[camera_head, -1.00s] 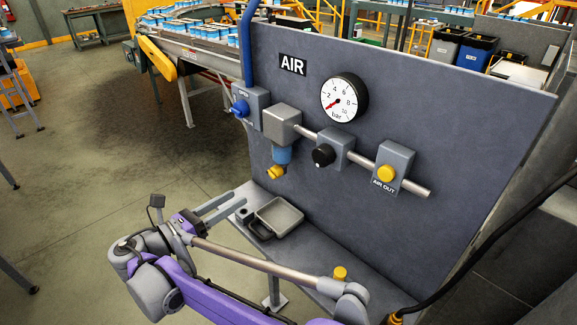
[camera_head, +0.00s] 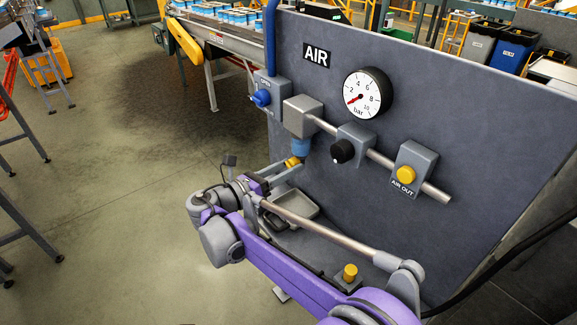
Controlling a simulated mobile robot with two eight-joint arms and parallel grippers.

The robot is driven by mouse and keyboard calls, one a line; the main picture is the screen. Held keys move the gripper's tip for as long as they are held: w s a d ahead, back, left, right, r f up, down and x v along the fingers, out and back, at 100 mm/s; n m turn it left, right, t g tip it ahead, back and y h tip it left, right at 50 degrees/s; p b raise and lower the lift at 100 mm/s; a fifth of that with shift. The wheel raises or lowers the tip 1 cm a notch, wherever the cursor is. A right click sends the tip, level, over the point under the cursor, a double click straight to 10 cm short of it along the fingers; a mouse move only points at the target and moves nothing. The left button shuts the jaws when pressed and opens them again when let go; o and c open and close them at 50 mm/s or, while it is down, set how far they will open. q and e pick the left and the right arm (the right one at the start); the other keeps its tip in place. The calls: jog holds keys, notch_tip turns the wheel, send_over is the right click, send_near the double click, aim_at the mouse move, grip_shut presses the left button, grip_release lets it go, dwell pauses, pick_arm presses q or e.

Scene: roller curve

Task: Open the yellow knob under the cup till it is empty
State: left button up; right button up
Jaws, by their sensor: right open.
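The yellow knob (camera_head: 293,162) sits under the blue cup (camera_head: 301,149), which hangs below a grey square block (camera_head: 303,116) on the AIR panel. My right gripper (camera_head: 291,168) is open, with its two fingers pointing toward the panel. Its fingertips are at the yellow knob and appear to lie on either side of it; I cannot tell whether they touch it. The level inside the cup cannot be made out. My left gripper is not in view.
A blue valve knob (camera_head: 261,98), a black knob (camera_head: 342,151), a gauge (camera_head: 368,94) near zero and a yellow AIR OUT button (camera_head: 406,174) are on the panel (camera_head: 470,130). A grey tray (camera_head: 300,212) lies below the cup, partly hidden by my arm.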

jog(key=shift+w+d, duration=0.15)
jog(key=shift+d, duration=0.05)
jog(key=shift+c, duration=0.2)
grip_shut()
jog(key=m, duration=0.5)
jog(key=shift+a+m+p, duration=0.1)
jog(key=shift+m+p, duration=0.2)
jog(key=shift+m, duration=0.1)
jog(key=shift+o, duration=0.2)
grip_release()
